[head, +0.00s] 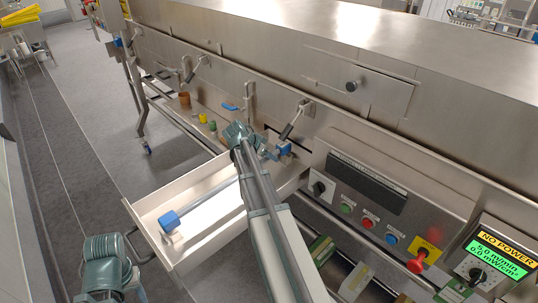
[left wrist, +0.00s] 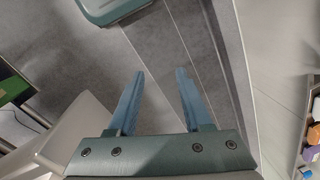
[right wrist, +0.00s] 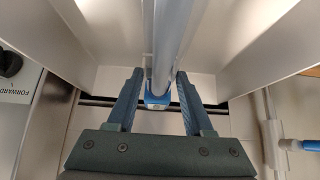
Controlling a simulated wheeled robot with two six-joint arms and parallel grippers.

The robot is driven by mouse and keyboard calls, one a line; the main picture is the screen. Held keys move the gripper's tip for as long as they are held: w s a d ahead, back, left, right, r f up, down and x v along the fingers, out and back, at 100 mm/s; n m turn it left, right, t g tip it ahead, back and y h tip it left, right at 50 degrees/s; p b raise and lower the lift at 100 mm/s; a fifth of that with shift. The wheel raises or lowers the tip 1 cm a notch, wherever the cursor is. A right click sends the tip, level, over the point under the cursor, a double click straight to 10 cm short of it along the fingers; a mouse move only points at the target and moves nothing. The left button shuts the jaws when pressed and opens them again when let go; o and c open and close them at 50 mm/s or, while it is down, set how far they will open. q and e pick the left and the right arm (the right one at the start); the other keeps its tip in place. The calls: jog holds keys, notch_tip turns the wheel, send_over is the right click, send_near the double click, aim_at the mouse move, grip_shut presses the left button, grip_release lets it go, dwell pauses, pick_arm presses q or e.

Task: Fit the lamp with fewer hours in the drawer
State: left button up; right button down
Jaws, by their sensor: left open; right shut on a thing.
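A lamp tube with blue end caps lies lengthwise over the open drawer (head: 143,213). One blue cap (head: 170,219) is at the drawer's front end, the other (head: 284,149) by the machine. My right gripper (head: 268,153) is shut on the tube near the machine end; the right wrist view shows the tube (right wrist: 168,45) between its fingers (right wrist: 159,74). I cannot tell whether the ends sit in the pale holders (head: 173,238) under them. No hour marking is readable. My left gripper (head: 128,238) is open and empty, outside the drawer; its fingers (left wrist: 160,75) frame bare floor.
A ledge behind the drawer holds small coloured objects (head: 203,118) and a blue piece (head: 230,107). Right of the drawer are a control panel (head: 367,184) with buttons and a display (head: 497,258) reading NO POWER. Boxes (head: 355,282) lie below. The floor (head: 80,190) at left is clear.

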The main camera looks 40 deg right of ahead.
jog(key=shift+f, duration=0.2)
notch_tip(320, 180, down, 4)
jog(key=b, duration=0.4)
jog(key=shift+f+b, duration=0.1)
jog(key=shift+b, duration=0.2)
jog(key=shift+c, duration=1)
grip_release()
jog(key=p+v, duration=1)
jog(key=v, duration=0.3)
jog(key=shift+d, duration=0.2)
jog(key=shift+s+a+r+p, duration=0.1)
jog(key=shift+a+r+p, duration=0.35)
jog(key=shift+p, duration=0.1)
